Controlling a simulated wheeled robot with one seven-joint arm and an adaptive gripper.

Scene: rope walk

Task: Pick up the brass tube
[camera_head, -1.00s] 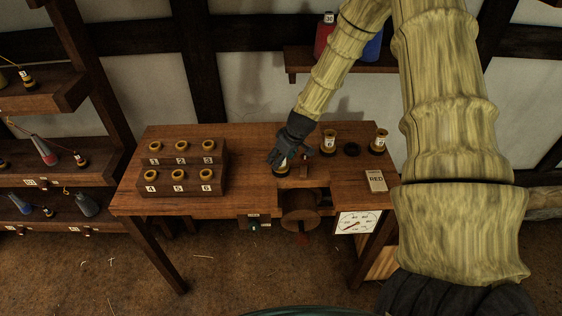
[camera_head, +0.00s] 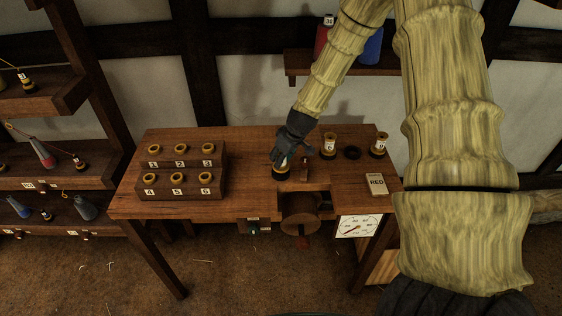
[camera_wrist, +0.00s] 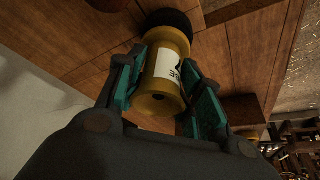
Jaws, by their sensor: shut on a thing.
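My gripper (camera_head: 281,165) is over the middle of the workbench. Its fingers are shut on a brass tube (camera_wrist: 158,102), one on each side of it. In the wrist view the tube is spool-shaped with a flared open end and a white label, only partly readable. Its far end meets a black round base (camera_wrist: 168,18); I cannot tell whether the tube is lifted. In the head view the hand hides most of it. Two similar brass tubes (camera_head: 329,146) (camera_head: 379,145) stand upright to the right on the bench, in black bases.
The workbench (camera_head: 240,205) holds a numbered stepped rack (camera_head: 180,187) of brass-rimmed holes at left. An empty black ring (camera_head: 352,153) and a card marked RED (camera_head: 376,184) lie at right. A gauge (camera_head: 358,226) hangs at the front. Shelves (camera_head: 45,185) stand at far left.

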